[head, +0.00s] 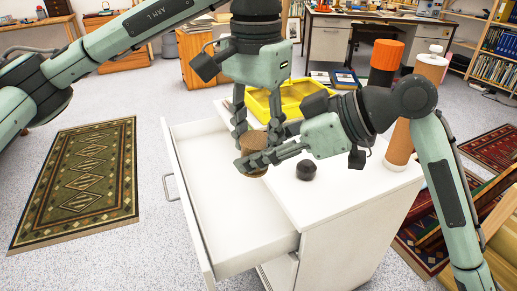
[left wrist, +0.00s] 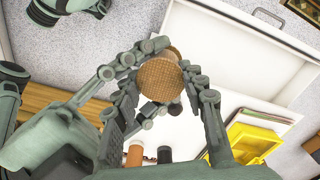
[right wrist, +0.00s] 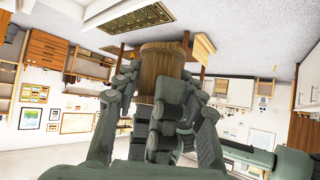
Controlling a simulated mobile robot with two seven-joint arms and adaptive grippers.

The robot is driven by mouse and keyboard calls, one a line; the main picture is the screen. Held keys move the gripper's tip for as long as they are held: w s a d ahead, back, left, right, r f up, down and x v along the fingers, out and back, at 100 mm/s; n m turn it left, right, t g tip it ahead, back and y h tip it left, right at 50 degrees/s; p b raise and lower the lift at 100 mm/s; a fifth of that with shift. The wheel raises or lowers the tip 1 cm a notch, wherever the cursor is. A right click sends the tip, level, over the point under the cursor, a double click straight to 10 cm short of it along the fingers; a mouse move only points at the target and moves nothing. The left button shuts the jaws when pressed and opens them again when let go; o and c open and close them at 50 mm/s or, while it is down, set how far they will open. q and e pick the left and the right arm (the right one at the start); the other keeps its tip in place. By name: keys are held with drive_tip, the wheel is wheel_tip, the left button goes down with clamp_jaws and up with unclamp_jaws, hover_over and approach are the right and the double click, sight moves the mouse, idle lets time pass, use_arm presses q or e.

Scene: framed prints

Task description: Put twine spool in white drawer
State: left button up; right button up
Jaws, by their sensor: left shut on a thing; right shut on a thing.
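The brown twine spool (head: 254,142) is held between both grippers, above the inner edge of the open white drawer (head: 205,160). My left gripper (head: 256,132) comes down from above and is shut on the spool, which also shows between its fingers in the left wrist view (left wrist: 159,76). My right gripper (head: 250,160) reaches in from the right and is shut on the spool too; the right wrist view shows the spool (right wrist: 161,66) at its fingertips. The fingers hide part of the spool in the head view. The visible drawer floor is empty.
The white cabinet top (head: 345,190) carries a yellow tray (head: 290,101), a small black knob-like object (head: 306,170), and tall orange-brown cylinders (head: 384,62) at the right. A patterned rug (head: 80,180) lies on the floor at left. Floor left of the drawer is otherwise clear.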

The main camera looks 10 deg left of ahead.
use_arm(q)
drive_tip(key=shift+s, duration=0.1)
use_arm(e)
drive_tip(key=shift+w, duration=0.15)
drive_tip(key=shift+c, duration=1.2)
use_arm(q)
drive_tip(key=o, duration=1.2)
use_arm(e)
drive_tip(key=shift+c, duration=0.5)
use_arm(q)
drive_tip(key=shift+o, duration=0.8)
use_arm(e)
drive_tip(key=shift+d+f, duration=0.1)
drive_tip(key=shift+d, duration=0.05)
clamp_jaws()
